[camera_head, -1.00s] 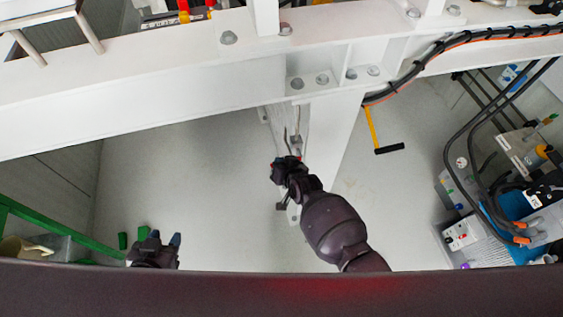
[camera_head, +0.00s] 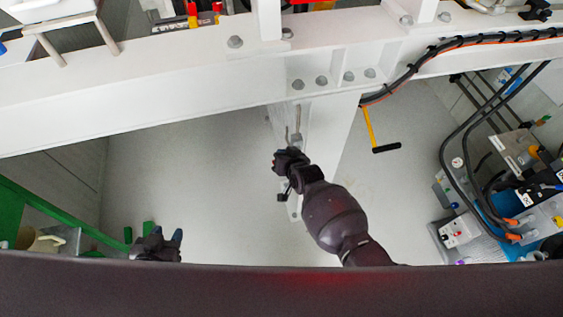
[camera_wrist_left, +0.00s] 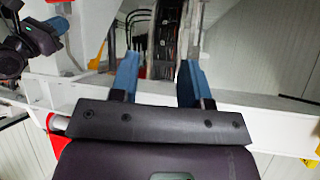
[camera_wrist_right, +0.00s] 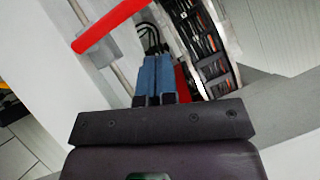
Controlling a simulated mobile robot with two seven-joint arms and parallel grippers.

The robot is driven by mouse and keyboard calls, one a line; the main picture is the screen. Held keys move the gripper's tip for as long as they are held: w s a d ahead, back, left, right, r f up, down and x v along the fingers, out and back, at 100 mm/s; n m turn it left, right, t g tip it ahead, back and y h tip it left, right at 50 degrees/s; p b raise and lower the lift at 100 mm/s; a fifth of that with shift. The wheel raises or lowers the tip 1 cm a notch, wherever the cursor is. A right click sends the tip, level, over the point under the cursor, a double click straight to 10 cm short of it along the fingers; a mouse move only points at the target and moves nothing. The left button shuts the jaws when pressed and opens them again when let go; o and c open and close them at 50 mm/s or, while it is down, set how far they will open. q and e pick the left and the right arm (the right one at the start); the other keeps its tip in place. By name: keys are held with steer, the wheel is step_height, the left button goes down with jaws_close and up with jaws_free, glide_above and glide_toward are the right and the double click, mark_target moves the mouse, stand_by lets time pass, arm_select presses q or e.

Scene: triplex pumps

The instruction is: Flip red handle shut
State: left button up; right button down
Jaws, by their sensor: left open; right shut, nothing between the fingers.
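The red handle (camera_wrist_right: 110,25) shows in the right wrist view as a red bar slanting across a grey metal valve block (camera_wrist_right: 97,45) on a thin pipe. In the head view the handle cannot be made out; my right gripper (camera_head: 283,160) is in front of the thin pipes on the white post. In the right wrist view its blue fingers (camera_wrist_right: 157,78) are shut and empty, to the right of and below the handle in the picture. Contact is not visible. My left gripper (camera_head: 166,243) is low at the left; in its wrist view the fingers (camera_wrist_left: 157,80) are apart and empty.
A white beam (camera_head: 130,95) crosses above the right gripper and joins the white post (camera_head: 325,140). Black cables (camera_head: 430,57) run along the beam at right. A yellow rod with a black grip (camera_head: 386,148) hangs right of the post. Green rails (camera_head: 60,220) stand at left.

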steer(key=a+p+v, duration=0.1)
steer(key=p+v, duration=0.1)
steer(key=v, duration=0.7)
steer(key=shift+s+a+p, duration=0.25)
steer(key=shift+s+p, duration=0.15)
steer(key=shift+s, duration=0.1)
steer(key=shift+r, duration=0.15)
